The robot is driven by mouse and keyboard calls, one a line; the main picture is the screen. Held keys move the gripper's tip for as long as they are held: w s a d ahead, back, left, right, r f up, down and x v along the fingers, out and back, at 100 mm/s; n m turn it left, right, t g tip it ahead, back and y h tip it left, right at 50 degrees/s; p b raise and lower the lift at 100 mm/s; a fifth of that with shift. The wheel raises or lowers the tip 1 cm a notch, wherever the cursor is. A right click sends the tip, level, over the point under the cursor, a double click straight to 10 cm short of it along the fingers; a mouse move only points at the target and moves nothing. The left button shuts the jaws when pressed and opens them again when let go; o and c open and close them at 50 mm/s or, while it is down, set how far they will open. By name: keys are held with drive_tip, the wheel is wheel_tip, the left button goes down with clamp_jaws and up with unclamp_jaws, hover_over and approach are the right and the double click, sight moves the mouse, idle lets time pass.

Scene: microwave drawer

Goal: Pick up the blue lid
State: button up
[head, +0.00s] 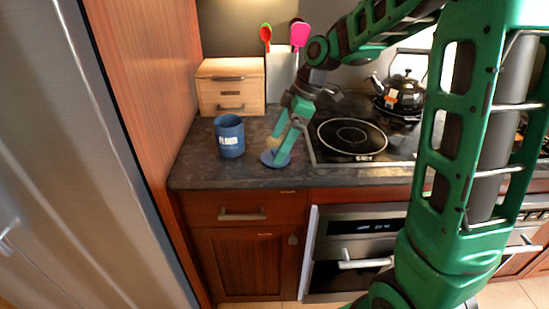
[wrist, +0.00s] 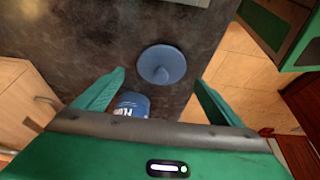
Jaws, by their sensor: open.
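The blue lid (head: 275,158) lies flat on the dark countertop, right of a blue mug (head: 230,136). In the wrist view the lid (wrist: 162,64) is a round disc with a raised knob in its middle. My gripper (head: 287,140) is over the lid in the head view and partly covers it. In the wrist view my gripper (wrist: 158,78) is open, with its fingers apart and the lid showing beyond and between the tips. Nothing is held. The mug (wrist: 132,104) is partly hidden behind the gripper body there.
A wooden box (head: 231,88) with drawers stands behind the mug. A utensil holder (head: 281,73) stands at the back. The cooktop (head: 350,138) with a kettle (head: 403,92) is to the right. The counter's front edge (head: 240,184) is close to the lid.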

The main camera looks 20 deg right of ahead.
sight(276, 149)
drive_tip(key=x, duration=0.3)
drive_tip(key=shift+f, duration=0.15)
drive_tip(key=c, duration=1.1)
drive_tip(key=shift+c, duration=0.2)
